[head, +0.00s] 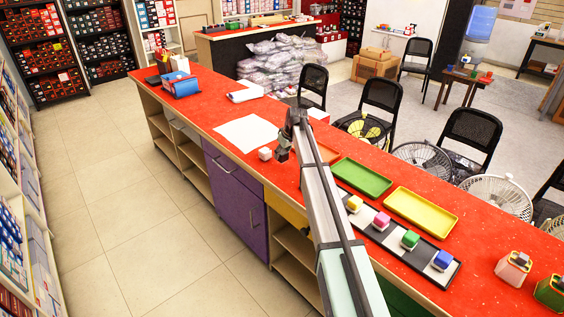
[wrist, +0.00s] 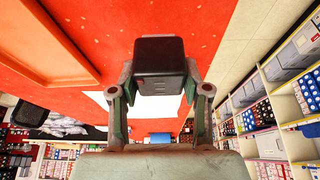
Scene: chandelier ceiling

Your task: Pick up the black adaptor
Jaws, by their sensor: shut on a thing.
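The black adaptor (wrist: 159,58) is a small dark block with rounded corners, seen in the wrist view between my two fingers. My gripper (wrist: 159,82) is shut on it, with one finger against each side. In the head view my gripper (head: 283,152) is over the red counter, near its left front edge. The adaptor is too small and dark there to tell clearly from the fingers. The wrist view does not make clear how far it is above the counter.
A white sheet (head: 246,133) lies behind. Green (head: 360,163) and yellow (head: 420,192) trays and a dark strip with coloured blocks (head: 393,247) are to the right. An orange tray (wrist: 52,35) shows in the wrist view.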

